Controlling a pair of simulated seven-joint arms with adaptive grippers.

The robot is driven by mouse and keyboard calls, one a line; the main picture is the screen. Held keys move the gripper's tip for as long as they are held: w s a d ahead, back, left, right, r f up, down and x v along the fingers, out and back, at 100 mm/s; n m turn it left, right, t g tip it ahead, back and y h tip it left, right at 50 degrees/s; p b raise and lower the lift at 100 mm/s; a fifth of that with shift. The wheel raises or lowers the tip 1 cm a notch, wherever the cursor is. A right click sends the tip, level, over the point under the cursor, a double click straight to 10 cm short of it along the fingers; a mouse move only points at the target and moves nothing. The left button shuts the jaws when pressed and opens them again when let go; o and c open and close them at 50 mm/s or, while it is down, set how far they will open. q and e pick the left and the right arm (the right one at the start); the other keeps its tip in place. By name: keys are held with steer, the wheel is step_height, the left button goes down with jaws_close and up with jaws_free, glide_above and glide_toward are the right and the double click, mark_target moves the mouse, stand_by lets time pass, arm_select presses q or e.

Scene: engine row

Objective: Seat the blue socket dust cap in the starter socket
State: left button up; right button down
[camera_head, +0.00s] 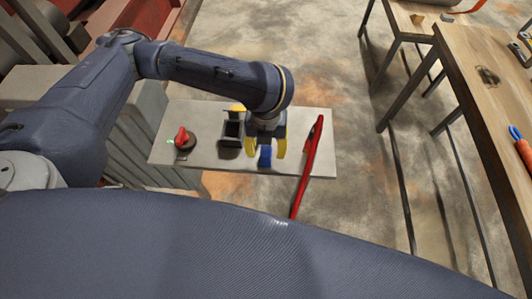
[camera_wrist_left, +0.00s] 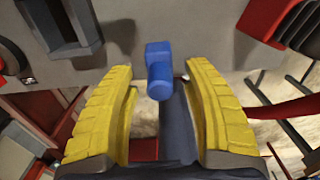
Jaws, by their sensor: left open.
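The blue socket dust cap (camera_head: 265,157) is a small blue piece by the pale grey panel. In the left wrist view the cap (camera_wrist_left: 159,72) has a blocky top and a rounder near end. My left gripper (camera_head: 265,147) is open with yellow fingers. In the wrist view its fingers (camera_wrist_left: 158,85) stand either side of the cap, with a gap on each side. A dark square open-topped holder (camera_head: 231,132) is left of the gripper; it also shows in the wrist view (camera_wrist_left: 68,28). I cannot tell whether it is the starter socket. My right gripper is not in view.
The grey panel (camera_head: 205,165) carries a red-handled switch (camera_head: 183,140) at left and a long red bar (camera_head: 308,165) at right, close to the gripper. Wooden tables (camera_head: 480,90) stand at the right. Concrete floor lies open between.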

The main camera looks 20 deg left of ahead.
arm_select(q)
steer(key=shift+f, duration=0.35)
jaws_close()
stand_by(0.3)
